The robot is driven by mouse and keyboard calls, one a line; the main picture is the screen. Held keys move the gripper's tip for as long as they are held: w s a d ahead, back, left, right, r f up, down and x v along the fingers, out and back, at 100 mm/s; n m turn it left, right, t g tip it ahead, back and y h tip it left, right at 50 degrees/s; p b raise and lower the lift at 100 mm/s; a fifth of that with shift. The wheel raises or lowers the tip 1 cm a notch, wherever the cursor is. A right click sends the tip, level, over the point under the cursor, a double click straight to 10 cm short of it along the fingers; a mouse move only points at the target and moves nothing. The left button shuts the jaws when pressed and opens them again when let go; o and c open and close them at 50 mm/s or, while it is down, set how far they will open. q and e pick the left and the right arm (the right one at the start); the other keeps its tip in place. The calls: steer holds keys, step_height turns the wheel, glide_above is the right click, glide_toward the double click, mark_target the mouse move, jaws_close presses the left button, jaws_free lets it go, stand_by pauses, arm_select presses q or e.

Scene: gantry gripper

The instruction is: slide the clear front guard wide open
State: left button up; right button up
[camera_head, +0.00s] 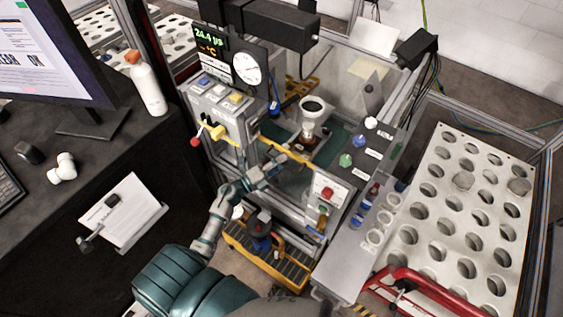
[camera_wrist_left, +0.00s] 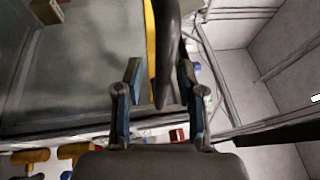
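The clear front guard shows in the left wrist view as a see-through panel (camera_wrist_left: 80,70) with a yellow strip (camera_wrist_left: 150,45) along its edge. A dark curved bar, which looks like its handle (camera_wrist_left: 165,55), stands beside the strip. In the head view my left gripper (camera_head: 278,163) is at the front of the machine cell, partly merging with things behind it. In the left wrist view its two fingers (camera_wrist_left: 158,88) are parted, with the bar's end between them. A gap shows left of the bar; contact on the right cannot be told. My right gripper is not in view.
A control box (camera_head: 222,108) with a red-knobbed lever stands left of the opening. A red button box (camera_head: 327,190) stands to the right. A yellow-edged step (camera_head: 268,258) lies below. A white perforated rack (camera_head: 455,205) and red rail (camera_head: 435,292) are at right.

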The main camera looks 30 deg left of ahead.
arm_select(q)
steer(key=shift+a, duration=0.2)
steer(key=shift+c, duration=0.9)
steer(key=c, duration=0.4)
steer(key=shift+d, duration=0.2)
jaws_close()
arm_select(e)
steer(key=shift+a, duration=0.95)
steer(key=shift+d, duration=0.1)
